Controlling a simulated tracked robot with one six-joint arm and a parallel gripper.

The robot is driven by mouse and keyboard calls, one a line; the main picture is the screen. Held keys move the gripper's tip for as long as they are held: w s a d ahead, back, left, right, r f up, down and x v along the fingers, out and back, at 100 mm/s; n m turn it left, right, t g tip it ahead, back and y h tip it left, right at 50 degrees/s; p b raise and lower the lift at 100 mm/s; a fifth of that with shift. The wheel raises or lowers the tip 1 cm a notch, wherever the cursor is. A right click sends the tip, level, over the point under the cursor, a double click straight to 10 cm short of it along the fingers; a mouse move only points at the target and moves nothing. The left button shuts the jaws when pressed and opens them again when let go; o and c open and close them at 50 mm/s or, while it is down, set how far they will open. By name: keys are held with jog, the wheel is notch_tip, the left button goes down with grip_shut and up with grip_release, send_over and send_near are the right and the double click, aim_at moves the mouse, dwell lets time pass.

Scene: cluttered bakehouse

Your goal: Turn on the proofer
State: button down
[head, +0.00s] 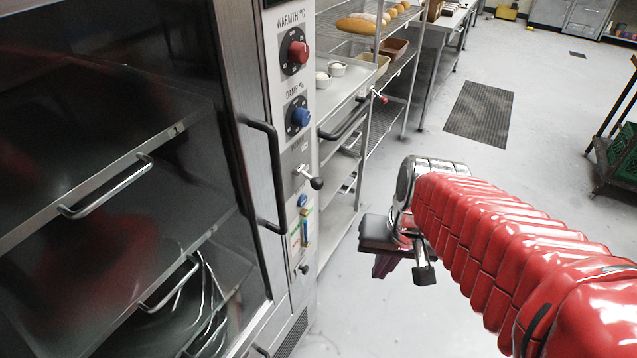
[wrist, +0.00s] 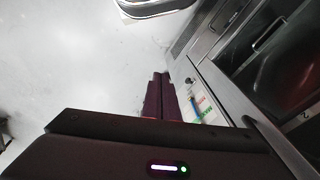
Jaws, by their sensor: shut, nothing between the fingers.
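The proofer (head: 110,130) is a tall steel cabinet with a dark glass door at the left in the head view. Its narrow control panel (head: 288,150) carries a red WARMTH knob (head: 298,51), a blue DAMP knob (head: 300,117) and a lever with a dark ball end (head: 316,183). Lower are a blue oval, a coloured upright strip (head: 304,227) and a small dark-ended knob (head: 303,269). My gripper (head: 383,268) is shut and empty, right of the panel and apart from it. In the wrist view its dark fingers (wrist: 160,90) are beside the panel's coloured strip (wrist: 197,107).
The door handle (head: 268,170) stands out left of the panel. A wire rack with bread (head: 358,24) and bowls stands behind the proofer. Grey floor with a dark mat (head: 480,113) is open beyond my arm. A green crate (head: 626,150) is at the far right.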

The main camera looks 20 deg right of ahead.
notch_tip(320, 180, down, 8)
jog(key=w+a+m+y, duration=0.2)
jog(key=a+m+y, duration=0.1)
jog(key=m+y, duration=0.8)
jog(key=w+d+r+m+t, duration=0.2)
jog(key=w+r+m+t, duration=0.1)
jog(key=w+m+t, duration=0.1)
jog(key=w+d+r+m+t+y, duration=0.1)
jog(key=w+r+m+t, duration=0.2)
jog(key=w+m+t, duration=0.2)
jog(key=w+m, duration=0.2)
jog(key=m, duration=0.2)
jog(key=shift+d+r, duration=0.4)
jog(key=shift+a, duration=0.15)
